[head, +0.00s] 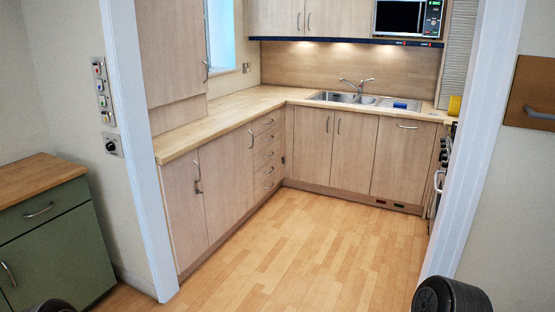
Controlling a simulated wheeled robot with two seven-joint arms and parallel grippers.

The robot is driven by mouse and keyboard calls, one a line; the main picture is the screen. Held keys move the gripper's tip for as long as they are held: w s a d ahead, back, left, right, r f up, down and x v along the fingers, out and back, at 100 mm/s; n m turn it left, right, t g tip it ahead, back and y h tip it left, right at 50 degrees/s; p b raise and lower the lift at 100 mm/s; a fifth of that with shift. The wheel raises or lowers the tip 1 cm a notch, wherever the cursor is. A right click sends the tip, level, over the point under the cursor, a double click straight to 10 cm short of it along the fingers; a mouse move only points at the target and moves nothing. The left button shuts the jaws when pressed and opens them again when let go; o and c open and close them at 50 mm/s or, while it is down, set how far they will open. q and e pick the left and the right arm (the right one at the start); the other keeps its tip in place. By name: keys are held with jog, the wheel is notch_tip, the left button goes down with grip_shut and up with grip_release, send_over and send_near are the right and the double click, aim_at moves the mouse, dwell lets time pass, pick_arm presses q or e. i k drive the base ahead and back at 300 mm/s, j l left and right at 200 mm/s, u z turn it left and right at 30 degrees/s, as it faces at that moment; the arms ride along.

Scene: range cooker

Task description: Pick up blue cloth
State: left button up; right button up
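A small blue item (400,105), which looks like the blue cloth, lies at the right part of the steel sink (366,100) on the far counter. It is too small to make out its folds. My grippers are not visible. Only dark rounded parts that appear to be my arms show at the bottom left and bottom right edges. The blue item is far off, across the kitchen floor.
A doorway with a left frame (145,150) and right frame (473,170) opens onto the kitchen. The wooden floor (300,240) beyond is clear. A green cabinet (60,245) stands at the left, a cooker (440,165) partly hidden at the right.

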aim_at(397, 105)
jog(key=i+z, duration=0.1)
jog(key=i, duration=0.4)
jog(key=i+z, duration=0.1)
jog(key=i, duration=0.4)
jog(key=i+j+z, duration=0.1)
jog(key=i, duration=0.4)
jog(key=i+j+z, duration=0.1)
jog(key=i, duration=0.4)
jog(key=i+j+z, duration=0.15)
jog(key=i, duration=0.3)
jog(key=i+j+z, duration=0.1)
jog(key=i+j, duration=0.2)
jog(key=i, duration=0.2)
jog(key=i+l+z, duration=0.1)
jog(key=i+z, duration=0.2)
jog(key=i, duration=0.85)
jog(key=i+j+z, duration=0.15)
jog(key=i+z, duration=0.2)
jog(key=i, duration=0.8)
jog(key=i+l+u, duration=0.35)
jog(key=i, duration=0.4)
jog(key=i+l+u, duration=0.35)
jog(key=i+l, duration=0.3)
jog(key=i, duration=0.05)
